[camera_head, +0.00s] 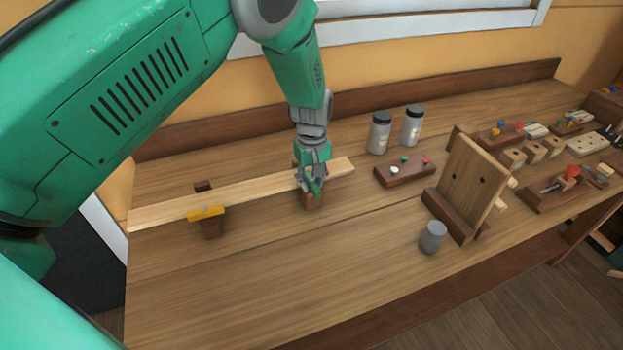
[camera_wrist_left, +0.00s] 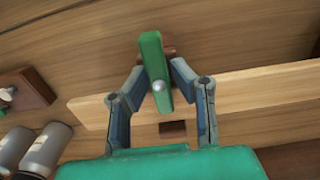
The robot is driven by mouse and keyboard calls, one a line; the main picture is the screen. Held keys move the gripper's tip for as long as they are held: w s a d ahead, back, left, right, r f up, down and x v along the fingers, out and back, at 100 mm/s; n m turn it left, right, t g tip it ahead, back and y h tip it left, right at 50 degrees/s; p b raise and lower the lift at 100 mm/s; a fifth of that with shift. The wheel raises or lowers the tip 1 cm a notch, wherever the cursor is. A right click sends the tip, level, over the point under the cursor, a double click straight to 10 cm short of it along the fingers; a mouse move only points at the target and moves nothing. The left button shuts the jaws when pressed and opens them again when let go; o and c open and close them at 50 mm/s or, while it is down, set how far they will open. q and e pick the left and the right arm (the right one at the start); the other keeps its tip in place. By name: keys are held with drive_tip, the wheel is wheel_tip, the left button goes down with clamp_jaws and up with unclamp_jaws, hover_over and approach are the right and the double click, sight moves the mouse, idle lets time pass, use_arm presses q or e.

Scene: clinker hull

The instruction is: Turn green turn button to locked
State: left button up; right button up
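The green turn button (camera_wrist_left: 153,60) is a narrow bar on a brown block (camera_head: 311,200) at the front edge of a pale plank (camera_head: 240,195). A round silver pivot (camera_wrist_left: 158,86) shows on the bar. In the left wrist view the bar lies roughly crosswise to the plank, slightly tilted. My left gripper (camera_wrist_left: 158,68) comes down over it, with one finger on each side, drawn in close to the bar's sides. In the head view the gripper (camera_head: 312,181) hides part of the button. My right gripper is not in view.
A yellow turn button (camera_head: 206,212) sits on another block to the left, lying roughly along the plank. Two grey jars (camera_head: 380,132) and a board with colored knobs (camera_head: 404,170) stand to the right, with an upright wooden panel (camera_head: 468,182) and grey cylinder (camera_head: 432,237). The front bench is clear.

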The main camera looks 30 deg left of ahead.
sight(313, 182)
use_arm(q)
drive_tip(key=shift+o, duration=0.6)
drive_tip(key=shift+s+d+f, duration=0.1)
drive_tip(key=shift+s+f, duration=0.05)
drive_tip(key=shift+w+r, duration=0.2)
drive_tip(key=shift+r, duration=0.25)
wheel_tip(313, 182, up, 11)
